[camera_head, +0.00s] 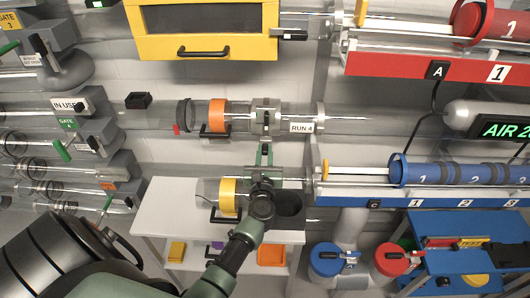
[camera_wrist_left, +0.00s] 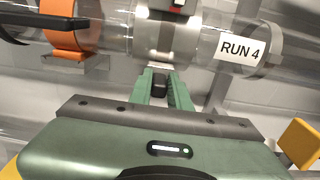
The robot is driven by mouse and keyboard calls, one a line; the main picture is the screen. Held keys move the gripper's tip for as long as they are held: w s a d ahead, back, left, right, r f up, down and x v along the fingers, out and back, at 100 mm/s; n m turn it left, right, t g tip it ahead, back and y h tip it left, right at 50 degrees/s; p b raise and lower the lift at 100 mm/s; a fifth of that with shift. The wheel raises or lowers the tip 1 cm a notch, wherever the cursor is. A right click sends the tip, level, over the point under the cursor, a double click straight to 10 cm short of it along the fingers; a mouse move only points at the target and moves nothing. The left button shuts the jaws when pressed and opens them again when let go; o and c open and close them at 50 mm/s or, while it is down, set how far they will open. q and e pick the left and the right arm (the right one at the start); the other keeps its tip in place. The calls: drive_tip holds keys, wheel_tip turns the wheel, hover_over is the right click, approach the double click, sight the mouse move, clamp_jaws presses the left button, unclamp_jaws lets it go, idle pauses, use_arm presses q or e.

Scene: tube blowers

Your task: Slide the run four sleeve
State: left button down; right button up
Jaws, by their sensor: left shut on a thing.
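The clear run four tube crosses the middle of the head view, with a white RUN 4 label (camera_head: 302,128) to the right of a grey metal sleeve (camera_head: 266,118). The sleeve also shows in the wrist view (camera_wrist_left: 166,40), around the tube, left of the label (camera_wrist_left: 240,49). My left gripper (camera_head: 264,150) reaches up from below to the sleeve's underside. In the wrist view its green fingers (camera_wrist_left: 157,86) are shut on a dark piece just under the sleeve, apparently its grip; its join to the sleeve is partly hidden. My right gripper is not in view.
An orange collar (camera_head: 217,115) with a black handle is on the same tube, left of the sleeve. A yellow-framed box (camera_head: 205,49) hangs above. A lower tube with a yellow collar (camera_head: 228,196) lies beside my left wrist. A blue-edged rack (camera_head: 380,202) stands right.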

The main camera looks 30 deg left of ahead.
use_arm(q)
drive_tip(key=s+a, duration=0.2)
drive_tip(key=a, duration=0.2)
drive_tip(key=shift+s+a, duration=0.3)
drive_tip(key=shift+s, duration=0.1)
drive_tip(key=c, duration=1.6)
unclamp_jaws()
drive_tip(key=shift+o, duration=1.4)
drive_tip(key=shift+s+a, duration=0.15)
drive_tip(key=b+v, duration=0.1)
drive_tip(key=v, duration=0.6)
drive_tip(key=shift+s+d, duration=0.3)
